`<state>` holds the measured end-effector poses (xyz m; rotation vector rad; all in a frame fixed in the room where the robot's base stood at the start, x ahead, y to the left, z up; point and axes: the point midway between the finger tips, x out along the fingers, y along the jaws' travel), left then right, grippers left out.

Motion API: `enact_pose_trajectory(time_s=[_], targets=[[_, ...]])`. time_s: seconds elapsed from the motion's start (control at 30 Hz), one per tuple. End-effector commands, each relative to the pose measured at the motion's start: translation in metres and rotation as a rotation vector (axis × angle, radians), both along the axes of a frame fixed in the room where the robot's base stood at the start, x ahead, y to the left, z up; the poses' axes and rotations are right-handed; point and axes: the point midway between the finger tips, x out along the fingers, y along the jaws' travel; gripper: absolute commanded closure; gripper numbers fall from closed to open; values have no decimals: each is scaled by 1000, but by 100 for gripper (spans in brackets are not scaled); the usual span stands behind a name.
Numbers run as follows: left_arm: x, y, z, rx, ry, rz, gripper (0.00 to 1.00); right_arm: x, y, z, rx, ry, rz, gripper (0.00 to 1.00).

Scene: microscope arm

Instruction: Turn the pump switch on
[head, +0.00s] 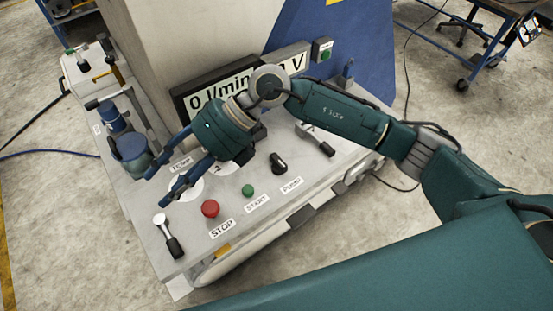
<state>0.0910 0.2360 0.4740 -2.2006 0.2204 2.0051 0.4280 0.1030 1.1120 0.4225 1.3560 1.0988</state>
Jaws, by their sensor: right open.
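The pump switch (278,163) is a black rotary knob on the sloped light-grey panel, just above the printed PUMP label (291,186). My right gripper (156,190) reaches over the panel from the right, its two blue fingers spread open and empty. It points to the lower left, left of the pump switch and apart from it. Its fingers cover part of a white dial near the TEMP label (181,164). My left gripper is not in view.
A red STOP button (210,208) and green START button (248,190) lie left of the switch. Black-handled levers stand at the panel's front left (170,240) and right (318,141). Blue fittings (132,153) stand at left. A display (212,88) rises behind.

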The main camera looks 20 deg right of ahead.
Motion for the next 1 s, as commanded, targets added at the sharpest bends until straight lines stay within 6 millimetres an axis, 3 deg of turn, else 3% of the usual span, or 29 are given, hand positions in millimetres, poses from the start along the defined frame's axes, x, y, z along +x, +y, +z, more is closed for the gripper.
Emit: enact_pose_trajectory(time_s=[0.03,0.13,0.2,0.33,0.43,0.57,1.0], targets=[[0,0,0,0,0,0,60,20,-36,-24,-183,-47,5,54],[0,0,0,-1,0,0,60,52,-113,-54,-510,-98,-13,54],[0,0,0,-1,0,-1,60,71,-163,-59,-693,-115,-44,54],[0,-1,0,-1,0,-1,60,90,-223,-55,-902,-122,-99,54],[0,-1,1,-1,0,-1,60,94,-242,-53,-966,-122,-118,54],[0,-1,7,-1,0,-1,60,94,-245,-62,-978,-118,-120,54],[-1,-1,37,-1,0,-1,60,93,-243,-139,-971,-118,-116,54]])
